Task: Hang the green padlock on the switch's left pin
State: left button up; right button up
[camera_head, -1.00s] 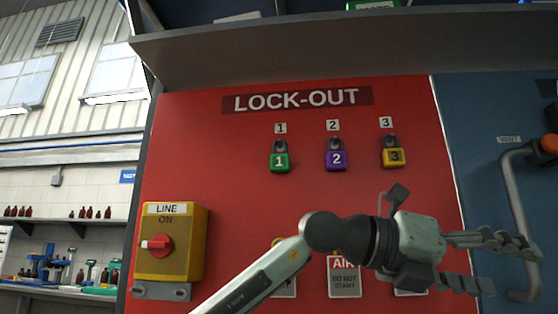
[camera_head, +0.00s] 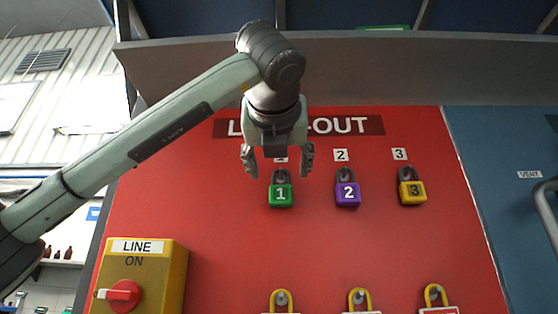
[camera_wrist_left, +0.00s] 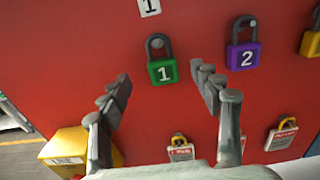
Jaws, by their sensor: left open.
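The green padlock (camera_head: 281,194), marked 1, hangs by its dark shackle on the red LOCK-OUT board under the number 1 label. It also shows in the left wrist view (camera_wrist_left: 163,70), ahead of and between my two fingers. My left gripper (camera_head: 277,162) is open and empty, just above the green padlock in the head view, fingers pointing down. The switch is the yellow LINE box (camera_head: 143,277) with a red handle (camera_head: 121,294), at the lower left. Its pins are below the head view's edge. My right gripper is not in view.
A purple padlock (camera_head: 347,194) and a yellow padlock (camera_head: 411,190) hang to the right of the green one. Several yellow-hooped tags (camera_head: 281,299) hang lower on the board. A grey shelf (camera_head: 350,75) juts out above. The board between padlocks and tags is clear.

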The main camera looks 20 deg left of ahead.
aim_at(280, 176)
pick_arm(q)
jog(key=p+x, duration=0.1)
jog(key=x, duration=0.4)
jog(key=shift+w+a, duration=0.1)
jog(key=shift+w, duration=0.3)
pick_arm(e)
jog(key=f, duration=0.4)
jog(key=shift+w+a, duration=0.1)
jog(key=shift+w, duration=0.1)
pick_arm(q)
jog(key=shift+c, duration=0.3)
jog(key=c, duration=1.3)
jog(key=shift+o, duration=0.2)
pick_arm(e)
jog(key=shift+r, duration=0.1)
pick_arm(q)
jog(key=shift+r, duration=0.1)
jog(key=shift+r, duration=0.4)
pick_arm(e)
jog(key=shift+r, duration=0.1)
pick_arm(q)
jog(key=shift+s, duration=0.1)
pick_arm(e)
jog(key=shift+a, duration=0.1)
